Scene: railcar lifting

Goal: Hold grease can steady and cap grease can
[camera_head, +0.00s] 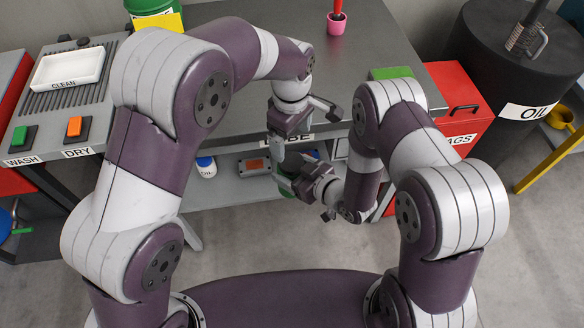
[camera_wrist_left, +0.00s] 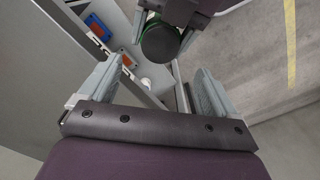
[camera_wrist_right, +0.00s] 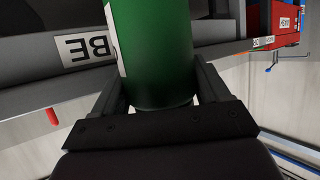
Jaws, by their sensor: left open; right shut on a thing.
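The green grease can (camera_wrist_right: 152,45) stands between the fingers of my right gripper (camera_wrist_right: 155,72), which is shut on it. In the left wrist view the can's dark round top (camera_wrist_left: 160,42) faces the camera, with a green edge. I cannot tell whether a cap is on it. In the head view the can is mostly hidden behind my right gripper (camera_head: 307,184), in front of the bench. My left gripper (camera_wrist_left: 162,78) is open and empty above the can, its fingers apart and not touching it. No loose cap can be made out.
A lower shelf (camera_head: 225,190) holds a small white bottle (camera_head: 206,167) and an orange-faced box (camera_head: 252,166). A red rags box (camera_head: 460,100) and black oil drum (camera_head: 500,65) stand right.

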